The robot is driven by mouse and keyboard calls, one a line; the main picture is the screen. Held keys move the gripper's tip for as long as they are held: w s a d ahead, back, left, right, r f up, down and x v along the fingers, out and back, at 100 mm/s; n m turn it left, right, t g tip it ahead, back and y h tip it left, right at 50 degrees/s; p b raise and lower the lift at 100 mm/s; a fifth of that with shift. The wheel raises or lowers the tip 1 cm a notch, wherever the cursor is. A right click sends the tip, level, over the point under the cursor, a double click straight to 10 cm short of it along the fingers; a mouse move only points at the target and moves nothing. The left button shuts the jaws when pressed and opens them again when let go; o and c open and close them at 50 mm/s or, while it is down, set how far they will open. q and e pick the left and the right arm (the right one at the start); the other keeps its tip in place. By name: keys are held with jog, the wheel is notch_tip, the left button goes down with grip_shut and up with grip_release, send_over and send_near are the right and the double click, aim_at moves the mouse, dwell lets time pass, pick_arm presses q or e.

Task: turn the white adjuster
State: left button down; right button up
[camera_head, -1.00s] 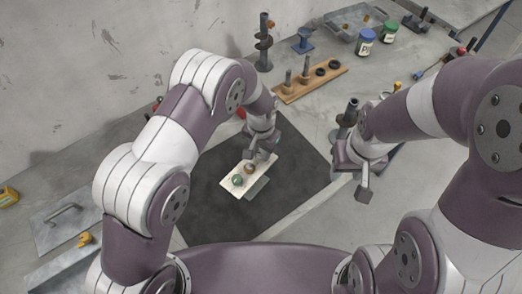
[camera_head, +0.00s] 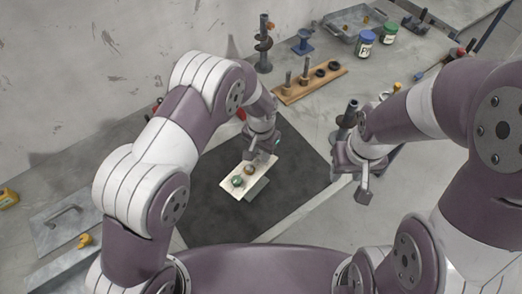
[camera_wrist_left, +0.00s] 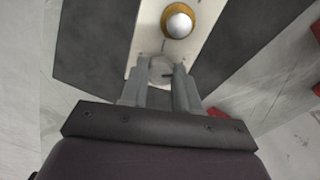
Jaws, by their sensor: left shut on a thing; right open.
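In the left wrist view the panel (camera_wrist_left: 205,18) carries an orange ring with a pale round centre (camera_wrist_left: 178,23). My left gripper (camera_head: 262,154) is at the panel's upper right end; in the wrist view its fingers (camera_wrist_left: 162,75) are shut on a pale round piece, the white adjuster (camera_wrist_left: 161,68), partly hidden between them. My right gripper (camera_head: 362,188) is open and empty, right of the mat.
The dark mat (camera_head: 210,205) lies around the panel. Behind it are a wooden board (camera_head: 310,84) with pegs and rings, a dark post (camera_head: 264,45), and blue-lidded (camera_head: 366,42) and green-lidded (camera_head: 390,32) jars. Another dark post (camera_head: 348,115) stands close by my right gripper.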

aim_at(261, 154)
pick_arm(q)
jog(key=c, duration=0.8)
grip_release()
jog(key=shift+r, duration=0.25)
jog(key=shift+r+b, duration=1.75)
jog(key=shift+r, duration=4.4)
jog(key=shift+r, duration=0.1)
